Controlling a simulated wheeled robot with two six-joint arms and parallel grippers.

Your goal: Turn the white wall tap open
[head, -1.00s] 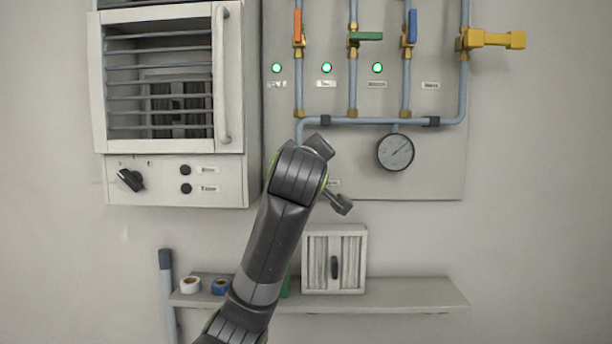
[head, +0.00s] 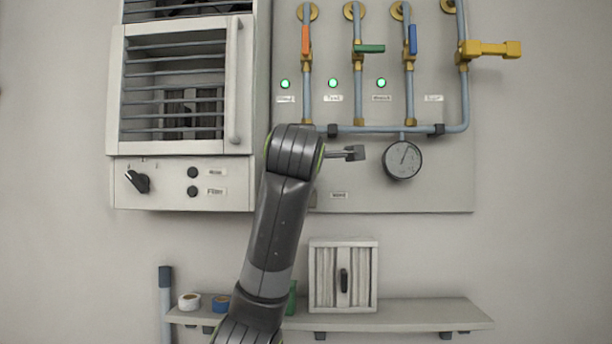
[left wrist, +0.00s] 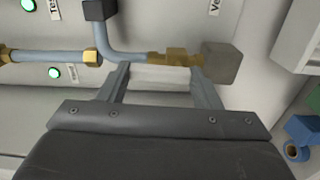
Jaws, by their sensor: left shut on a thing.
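The white tap's handle (left wrist: 165,77) shows in the left wrist view as a pale block beside a brass valve body (left wrist: 175,58) on a grey-blue pipe. A grey block (left wrist: 222,62) sits at the pipe's end. My left gripper (left wrist: 163,80) has one finger on each side of the white handle and is shut on it. The handle's exact angle to the pipe is hard to tell. In the head view my left arm (head: 283,210) hides the white tap and the gripper's fingers. My right gripper is in neither view.
Above are taps with orange (head: 305,40), green (head: 369,48), blue (head: 412,40) and yellow (head: 490,48) handles. A pressure gauge (head: 402,160) hangs to the arm's right. A louvred cabinet (head: 180,184) is left. A shelf (head: 420,312) below holds a small box (head: 343,275) and tape rolls.

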